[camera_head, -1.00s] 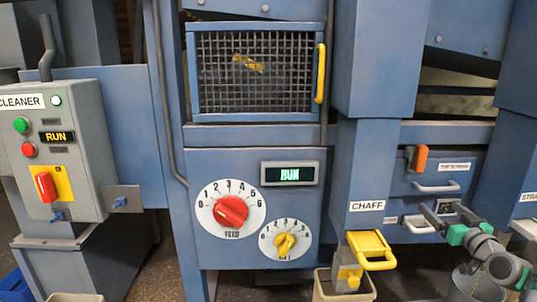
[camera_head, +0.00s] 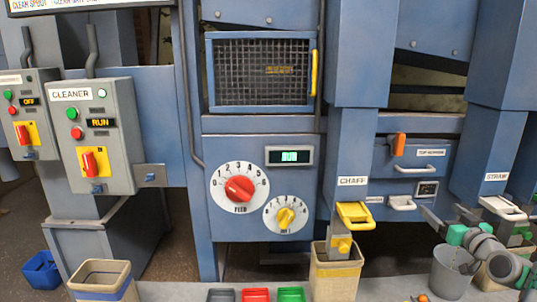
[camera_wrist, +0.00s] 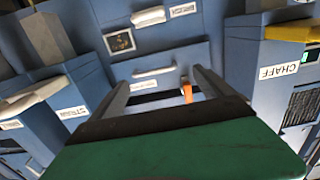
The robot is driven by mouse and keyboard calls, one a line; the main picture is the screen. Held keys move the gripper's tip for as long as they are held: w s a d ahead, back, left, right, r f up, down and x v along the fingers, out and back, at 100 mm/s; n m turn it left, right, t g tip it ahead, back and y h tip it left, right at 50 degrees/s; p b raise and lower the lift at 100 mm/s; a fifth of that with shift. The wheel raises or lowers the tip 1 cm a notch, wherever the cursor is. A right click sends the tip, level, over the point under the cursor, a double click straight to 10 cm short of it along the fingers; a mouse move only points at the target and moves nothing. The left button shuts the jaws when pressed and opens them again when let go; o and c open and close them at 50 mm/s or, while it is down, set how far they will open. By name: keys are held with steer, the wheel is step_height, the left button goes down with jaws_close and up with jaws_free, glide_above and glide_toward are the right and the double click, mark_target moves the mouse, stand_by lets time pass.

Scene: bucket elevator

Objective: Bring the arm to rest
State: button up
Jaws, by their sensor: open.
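My gripper (camera_head: 445,213) is at the right of the head view, in front of the blue machine's lower right side. Its jaws are apart with nothing between them. In the wrist view my gripper (camera_wrist: 160,88) shows two dark fingers spread apart, pointing at the screen drawers, with clear space between. The top screen drawer (camera_head: 416,182) has a white handle and an orange latch (camera_head: 398,145). The lower drawer handle (camera_head: 402,202) is left of my fingers and appears apart from them. My forearm runs down to the right edge.
The chaff spout (camera_head: 353,190) with its yellow handle stands left of my gripper, above a tan bin (camera_head: 335,275). The straw spout (camera_head: 490,160) is to the right. A grey bucket (camera_head: 450,275) stands below my gripper. Small grey, red and green trays (camera_head: 255,294) lie at the bottom.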

steer(key=a+r+g+p, duration=0.1)
steer(key=a+g+p, duration=0.1)
steer(key=a, duration=0.5)
steer(key=s+a+r+g+y+p, duration=0.1)
steer(key=a+r+g+p, duration=0.1)
steer(key=a+p, duration=0.2)
steer(key=a+r+n+g+p, duration=0.1)
steer(key=a+g+p, duration=0.1)
steer(key=a, duration=0.8)
steer(key=shift+s+a+r+p, duration=0.15)
steer(key=shift+s+r+p, duration=0.2)
steer(key=shift+p, duration=0.2)
steer(key=s+a+r+g+p, duration=0.3)
steer(key=s+a+g+p, duration=0.2)
steer(key=s+a+p, duration=0.85)
steer(key=s+f+m+g+h+b, duration=0.1)
steer(key=s+f+g+b, duration=0.1)
steer(key=s, duration=1.3)
steer(key=shift+a+g+h, duration=0.3)
steer(key=shift+g, duration=0.5)
